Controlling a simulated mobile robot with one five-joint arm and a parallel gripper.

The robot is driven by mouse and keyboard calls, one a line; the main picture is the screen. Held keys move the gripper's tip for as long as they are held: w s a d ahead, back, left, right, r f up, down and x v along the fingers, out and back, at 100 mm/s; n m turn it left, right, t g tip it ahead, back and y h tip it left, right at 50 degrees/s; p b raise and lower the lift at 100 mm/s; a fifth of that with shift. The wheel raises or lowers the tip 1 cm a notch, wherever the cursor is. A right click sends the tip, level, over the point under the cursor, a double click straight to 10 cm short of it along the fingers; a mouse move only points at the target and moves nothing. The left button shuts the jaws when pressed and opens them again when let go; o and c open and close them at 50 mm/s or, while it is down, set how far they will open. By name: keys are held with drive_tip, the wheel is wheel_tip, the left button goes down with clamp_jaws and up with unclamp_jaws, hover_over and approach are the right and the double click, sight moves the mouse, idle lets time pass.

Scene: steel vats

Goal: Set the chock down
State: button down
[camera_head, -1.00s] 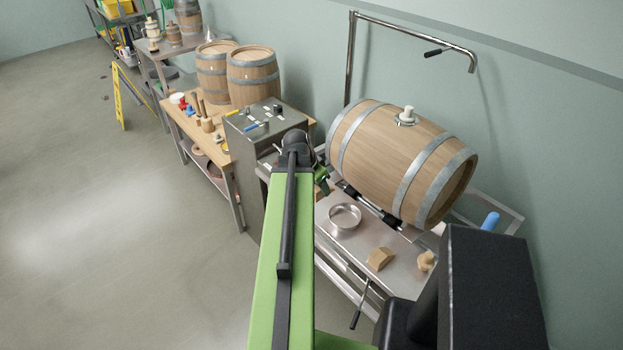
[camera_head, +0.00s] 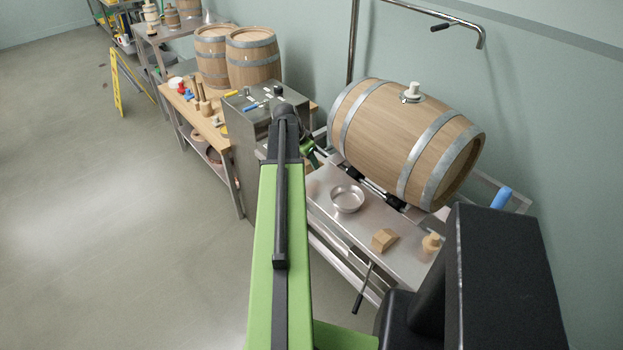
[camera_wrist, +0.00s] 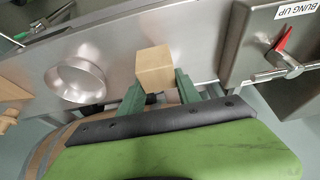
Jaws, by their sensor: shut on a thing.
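My gripper (camera_wrist: 160,88) is shut on a pale wooden chock (camera_wrist: 155,66), with its green fingers on either side of the block. The chock is over the steel bench top (camera_wrist: 115,55), between the round steel bowl and the control box. I cannot tell whether it touches the bench. In the head view my gripper (camera_head: 311,152) is beside the near left end of the barrel cradle, largely hidden by my arm. A second wooden chock (camera_head: 384,240) lies on the bench (camera_head: 335,215), right of the bowl.
The barrel (camera_head: 405,140) lies on its side on the cradle behind the bench. The steel bowl (camera_head: 347,199) also shows in the wrist view (camera_wrist: 77,80). A box labelled BUNG UP (camera_wrist: 245,50) has a red-handled lever (camera_wrist: 284,40). A wooden bung (camera_head: 431,243) stands at the right.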

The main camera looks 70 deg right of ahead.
drive_tip(key=shift+w+d+f, duration=0.1)
drive_tip(key=shift+w+f, duration=0.2)
drive_tip(key=shift+w, duration=0.2)
drive_tip(key=shift+w+d+f, duration=0.1)
drive_tip(key=shift+w+f, duration=0.15)
drive_tip(key=shift+w, duration=0.2)
wheel_tip(320, 180, down, 4)
drive_tip(key=b, duration=0.4)
drive_tip(key=shift+f+b, duration=0.25)
drive_tip(key=shift+b, duration=0.15)
drive_tip(key=shift+r, duration=0.25)
drive_tip(key=shift+f, duration=0.15)
drive_tip(key=c, duration=0.9)
unclamp_jaws()
drive_tip(key=shift+o, duration=0.2)
